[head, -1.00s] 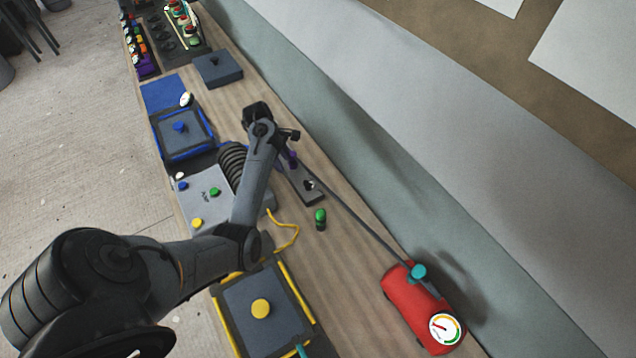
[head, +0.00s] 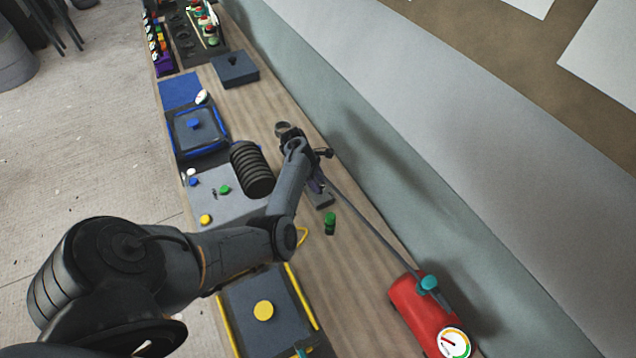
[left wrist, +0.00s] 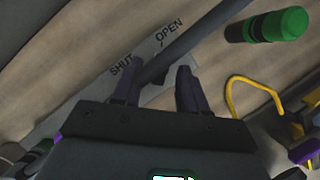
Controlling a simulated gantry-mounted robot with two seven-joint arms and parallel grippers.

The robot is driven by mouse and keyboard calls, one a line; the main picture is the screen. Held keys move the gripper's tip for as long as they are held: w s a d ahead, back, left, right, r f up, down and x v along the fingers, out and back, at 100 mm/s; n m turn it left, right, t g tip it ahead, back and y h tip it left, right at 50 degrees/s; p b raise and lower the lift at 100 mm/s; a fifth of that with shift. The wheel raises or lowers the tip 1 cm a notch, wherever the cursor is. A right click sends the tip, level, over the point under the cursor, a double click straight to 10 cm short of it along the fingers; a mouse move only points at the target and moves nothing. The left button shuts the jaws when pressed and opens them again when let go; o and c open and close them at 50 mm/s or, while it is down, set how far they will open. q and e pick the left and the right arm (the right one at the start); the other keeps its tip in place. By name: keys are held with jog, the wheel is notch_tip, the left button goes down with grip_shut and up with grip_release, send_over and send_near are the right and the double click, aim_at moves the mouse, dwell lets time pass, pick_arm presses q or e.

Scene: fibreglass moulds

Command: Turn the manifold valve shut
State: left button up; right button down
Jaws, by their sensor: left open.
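The manifold valve plate (left wrist: 150,58) is a grey strip marked SHUT and OPEN in the left wrist view. In the head view its end (head: 325,201) shows beside my left gripper (head: 317,186), which hides the rest. In the left wrist view my left gripper (left wrist: 158,68) is open, its two dark fingers over the plate. A small dark piece, apparently the valve handle (left wrist: 158,75), shows between the fingertips, between the two labels. I cannot tell whether the fingers touch it. My right gripper is not in view.
A grey pipe (head: 375,222) runs from near the valve to a red tank (head: 415,303) with a gauge. A green cylinder (head: 330,223) stands close by. A ribbed black coil (head: 252,168) is left of my arm.

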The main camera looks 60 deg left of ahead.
pick_arm(q)
jog(key=shift+w+d+f, duration=0.15)
jog(key=shift+f, duration=0.25)
grip_shut()
